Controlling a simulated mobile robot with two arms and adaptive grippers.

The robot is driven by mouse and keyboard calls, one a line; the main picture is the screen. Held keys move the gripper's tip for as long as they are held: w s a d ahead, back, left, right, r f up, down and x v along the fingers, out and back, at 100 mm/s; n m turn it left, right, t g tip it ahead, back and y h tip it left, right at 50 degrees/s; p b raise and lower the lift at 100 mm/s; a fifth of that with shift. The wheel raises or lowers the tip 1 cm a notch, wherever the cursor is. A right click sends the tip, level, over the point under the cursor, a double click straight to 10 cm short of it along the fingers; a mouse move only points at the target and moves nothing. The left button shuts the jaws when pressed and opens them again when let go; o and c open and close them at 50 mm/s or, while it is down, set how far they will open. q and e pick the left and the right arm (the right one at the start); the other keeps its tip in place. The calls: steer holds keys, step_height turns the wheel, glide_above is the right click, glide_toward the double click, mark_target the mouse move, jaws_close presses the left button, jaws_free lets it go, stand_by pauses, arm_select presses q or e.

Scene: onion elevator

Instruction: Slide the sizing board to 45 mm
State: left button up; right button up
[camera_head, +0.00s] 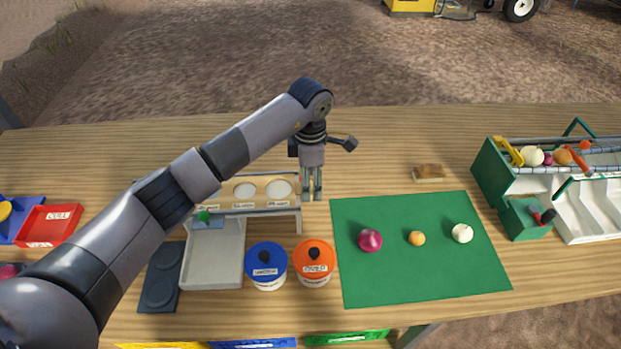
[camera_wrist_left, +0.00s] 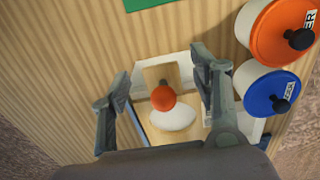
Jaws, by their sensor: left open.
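The sizing board (camera_head: 229,191) is a wooden strip with round white openings, set in a white frame at the table's left-middle. Its small labels are too blurred to read. In the left wrist view, the board's end (camera_wrist_left: 156,76) carries an orange-red ball knob (camera_wrist_left: 163,98) beside a white opening. My left gripper (camera_head: 312,194) points down at the board's right end in the head view. It is open, its fingers (camera_wrist_left: 160,78) on either side of the knob and apart from it. In the head view the gripper hides the knob. My right gripper is not in view.
A blue-lidded jar (camera_head: 266,259) and an orange-lidded jar (camera_head: 314,256) stand in front of the frame's right end. A grey tray (camera_head: 213,270) lies left of them. A green mat (camera_head: 400,280) with onions is on the right. The table behind the board is clear.

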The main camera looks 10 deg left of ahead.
arm_select(q)
steer(key=shift+r, duration=0.1)
steer(key=shift+r+p, duration=1.45)
steer(key=shift+r, duration=1.5)
steer(key=shift+f, duration=0.1)
